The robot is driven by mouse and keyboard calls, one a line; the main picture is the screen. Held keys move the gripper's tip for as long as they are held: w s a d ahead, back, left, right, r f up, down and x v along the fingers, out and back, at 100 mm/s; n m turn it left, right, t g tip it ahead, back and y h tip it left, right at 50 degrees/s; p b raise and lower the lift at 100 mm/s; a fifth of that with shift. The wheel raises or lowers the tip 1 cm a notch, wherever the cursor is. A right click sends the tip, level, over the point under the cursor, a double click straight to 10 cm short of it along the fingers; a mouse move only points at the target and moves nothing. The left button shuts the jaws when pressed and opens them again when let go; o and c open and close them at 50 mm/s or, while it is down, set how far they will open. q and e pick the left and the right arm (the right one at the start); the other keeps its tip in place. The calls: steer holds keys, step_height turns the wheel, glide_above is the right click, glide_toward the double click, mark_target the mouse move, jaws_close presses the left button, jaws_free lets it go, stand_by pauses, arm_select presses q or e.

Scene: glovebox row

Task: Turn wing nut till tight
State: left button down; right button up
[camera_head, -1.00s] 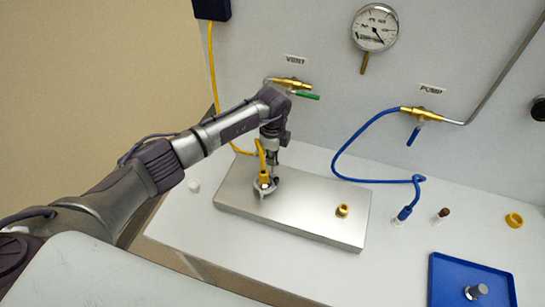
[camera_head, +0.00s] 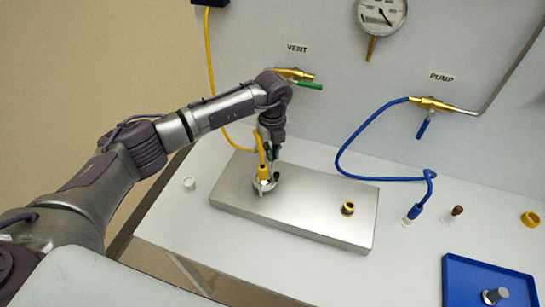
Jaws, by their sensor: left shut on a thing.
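A brushed steel block (camera_head: 310,208) lies on the white bench. On its left part stands a port where the yellow hose's fitting (camera_head: 262,173) sits upright, with a silvery clamp (camera_head: 260,186) around its base. My left gripper (camera_head: 272,177) comes down from above at the right side of this clamp and is shut on it. The wing nut is too small and too covered by the fingers to make out clearly. A second port with a yellow ring (camera_head: 347,208) is on the block's right part, with nothing attached. My right gripper is not in view.
The blue hose end (camera_head: 414,212) stands on the bench right of the block, near a brown-topped piece (camera_head: 457,211) and a loose yellow ring (camera_head: 530,219). A blue tray (camera_head: 461,265) holds a metal cylinder. A white cap (camera_head: 189,183) lies left. Wall valves and a gauge (camera_head: 381,12) stand behind.

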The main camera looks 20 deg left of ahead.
arm_select(q)
steer(key=m+b, duration=0.6)
steer(key=m, duration=0.1)
steer(key=shift+w+f, duration=0.1)
steer(key=shift+f, duration=0.05)
steer(key=m+b, duration=0.5)
steer(key=m, duration=0.1)
steer(key=shift+m, duration=0.4)
steer(key=m+b, duration=0.2)
steer(key=m, duration=0.1)
steer(key=shift+m+b, duration=0.3)
steer(key=m+b, duration=0.1)
steer(key=m, duration=0.1)
steer(key=shift+m, duration=0.3)
steer(key=m+b, duration=0.1)
steer(key=m, duration=0.2)
steer(key=shift+r+b, duration=0.2)
steer(key=shift+b, duration=0.1)
steer(key=shift+m+b, duration=0.35)
steer(key=shift+m, duration=1.25)
steer(key=shift+r, duration=0.1)
steer(key=c, duration=1.3)
jaws_free()
